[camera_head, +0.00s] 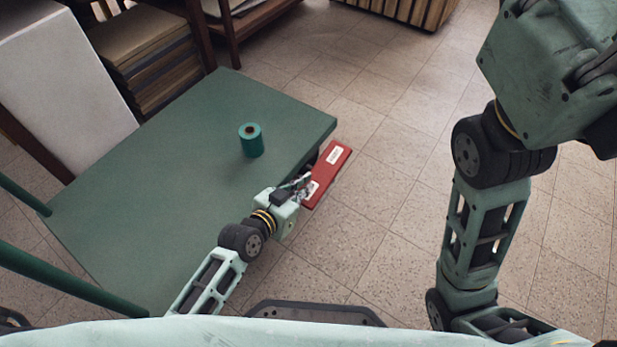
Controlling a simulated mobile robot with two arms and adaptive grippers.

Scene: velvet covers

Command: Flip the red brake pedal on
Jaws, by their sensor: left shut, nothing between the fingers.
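The red brake pedal (328,172) sticks out past the right edge of the green cart deck (160,170). It is a flat red plate with two pale labels, tilted in the picture. My left gripper (303,186) is shut and empty, at the pedal's lower left end. Its fingertips overlap the pedal in this view; I cannot tell whether they touch it. My right arm stands on the right side of the view, and its gripper is out of the picture.
A teal spool (251,140) stands on the deck near the pedal. Green handle bars (70,278) cross at the left. A white panel (62,85) and a shelf of stacked boards (150,60) stand behind. The tiled floor (400,180) right of the cart is clear.

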